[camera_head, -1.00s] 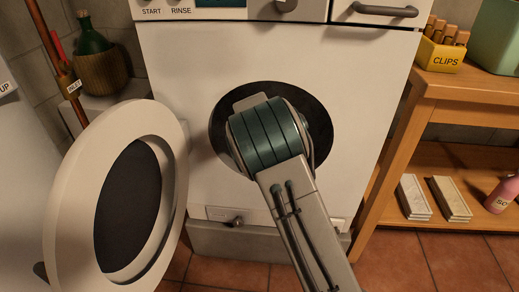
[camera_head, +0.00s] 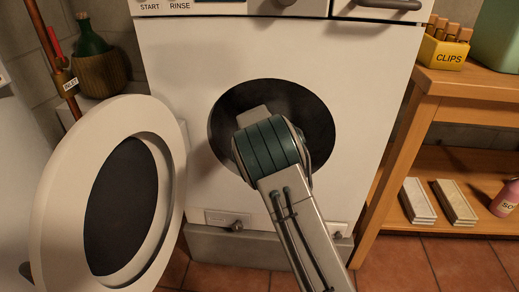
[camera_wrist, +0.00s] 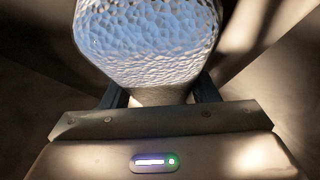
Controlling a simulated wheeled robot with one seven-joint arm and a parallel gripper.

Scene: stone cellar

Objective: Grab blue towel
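The blue towel (camera_wrist: 150,35) shows in the wrist view as a pale blue, dimpled bundle, large and close. It lies between and in front of the fingers of my gripper (camera_wrist: 160,92). The fingers stand apart on either side of its lower end, and their tips are hidden behind it, so I cannot tell whether they press on it. In the head view my arm reaches into the dark round opening of the white washing machine (camera_head: 375,110). My gripper and the towel are hidden there. The machine's round door (camera_head: 52,215) stands open to the left.
A wooden shelf unit (camera_head: 395,150) stands close on the right, with a yellow clips box (camera_head: 446,53), pale blocks (camera_head: 417,200) and a pink bottle (camera_head: 505,198). A green bottle (camera_head: 90,37) and a copper pipe (camera_head: 47,45) are at the back left. Tiled floor is clear in front of the shelf.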

